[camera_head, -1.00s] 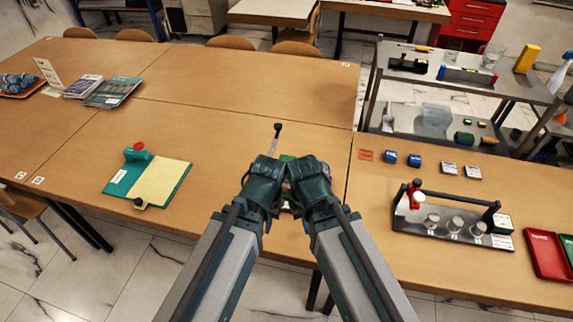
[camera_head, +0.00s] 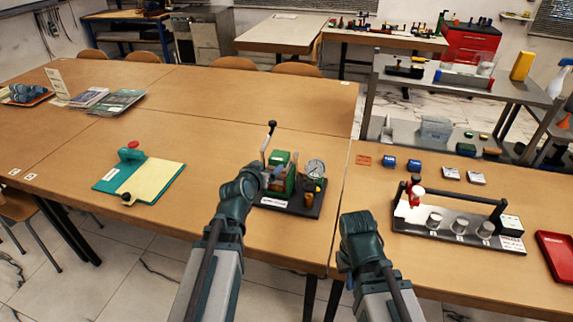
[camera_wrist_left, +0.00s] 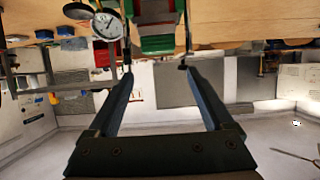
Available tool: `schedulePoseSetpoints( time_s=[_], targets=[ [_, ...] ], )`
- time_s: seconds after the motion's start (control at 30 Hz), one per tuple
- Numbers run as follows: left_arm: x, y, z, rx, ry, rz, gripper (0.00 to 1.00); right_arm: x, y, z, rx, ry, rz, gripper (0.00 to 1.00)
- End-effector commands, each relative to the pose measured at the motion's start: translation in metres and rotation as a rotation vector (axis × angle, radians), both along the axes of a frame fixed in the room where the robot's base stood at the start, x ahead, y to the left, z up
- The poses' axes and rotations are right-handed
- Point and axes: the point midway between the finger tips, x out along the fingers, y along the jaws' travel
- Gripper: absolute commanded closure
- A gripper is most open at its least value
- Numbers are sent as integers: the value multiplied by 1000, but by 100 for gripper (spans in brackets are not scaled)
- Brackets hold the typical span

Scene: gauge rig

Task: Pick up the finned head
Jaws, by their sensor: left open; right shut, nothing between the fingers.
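No part can be picked out for certain as the finned head. The gauge rig (camera_head: 290,186) stands on the middle table, with a green body, a round dial gauge (camera_head: 316,169) and an upright black-knobbed lever (camera_head: 268,138) on a dark base. My left gripper (camera_head: 268,174) is at the rig's left side, partly overlapping it in the head view. In the left wrist view its fingers (camera_wrist_left: 155,67) are open with nothing between them; the green body (camera_wrist_left: 157,28) and the gauge (camera_wrist_left: 107,25) show beyond. My right gripper (camera_head: 358,235) is shut and empty near the table edge, right of the rig.
On the right table stands a rack (camera_head: 458,228) with several metal cylinders and a red-and-white piece. Two blue blocks (camera_head: 389,160) (camera_head: 414,164) lie behind it, and a red tray (camera_head: 557,252) at far right. A teal clipboard (camera_head: 112,178) lies left; the table between it and the rig is clear.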

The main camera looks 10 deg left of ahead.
Motion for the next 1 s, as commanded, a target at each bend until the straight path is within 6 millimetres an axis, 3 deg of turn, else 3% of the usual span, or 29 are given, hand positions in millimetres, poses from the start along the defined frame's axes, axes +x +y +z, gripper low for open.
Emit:
schedulePoseSetpoints(
  time_s=[0.17, 0.53, 0.83, 1.0],
  targets=[
    [13, -1, -6, 1, 2, -3, 15, 0, 0, -6, 0, 0, 0, 100],
    [73, -3, -32, 0, 2, -3, 15, 0, 0, -32, 0, 0, 0, 100],
    [81, -4, -34, 1, 3, -3, 15, 0, 0, -33, 0, 0, 0, 100],
    [99, -6, -41, 0, 3, -3, 15, 0, 0, -41, 0, 0, 0, 100]
  ],
)
